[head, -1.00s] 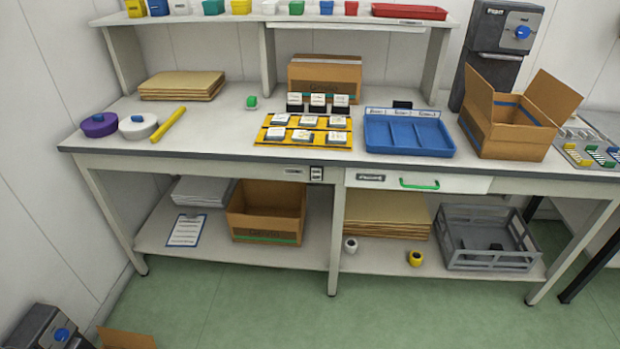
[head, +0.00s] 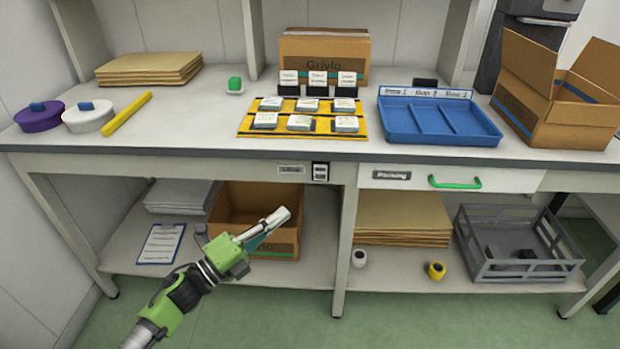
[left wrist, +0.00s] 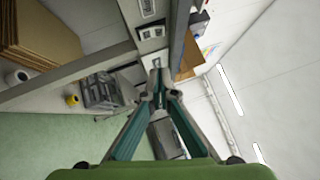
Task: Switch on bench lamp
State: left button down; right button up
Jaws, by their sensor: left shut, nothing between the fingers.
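The lamp switch (head: 320,171) is a small light plate with a dark surround on the bench's front edge, just right of a grey label (head: 291,170) that seems to read Lamp. Its rocker position is too small to tell. My left gripper (head: 286,214) is shut and empty, in front of the bench, below and left of the switch in the head view and apart from it. In the left wrist view its fingertips (left wrist: 157,68) point toward the bench front, where small plates show. No lamp is recognisable. My right gripper is not in view.
The bench top (head: 190,115) carries a blue tray (head: 440,135), a yellow mat with white-topped blocks and an open cardboard box (head: 560,110). A green drawer handle (head: 455,183) sticks out right of the switch. The lower shelf holds a box and a grey crate (head: 520,268).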

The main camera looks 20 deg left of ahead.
pick_arm(q)
jog(key=shift+s+d+r, duration=0.1)
jog(key=shift+d+r, duration=0.05)
jog(key=shift+r, duration=0.15)
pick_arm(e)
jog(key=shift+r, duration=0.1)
pick_arm(q)
send_near(325, 168)
jog(key=d, duration=0.4)
jog(key=w, duration=0.3)
jog(key=w+a+r, duration=0.1)
jog(key=shift+w+r, duration=0.1)
jog(key=shift+w, duration=0.3)
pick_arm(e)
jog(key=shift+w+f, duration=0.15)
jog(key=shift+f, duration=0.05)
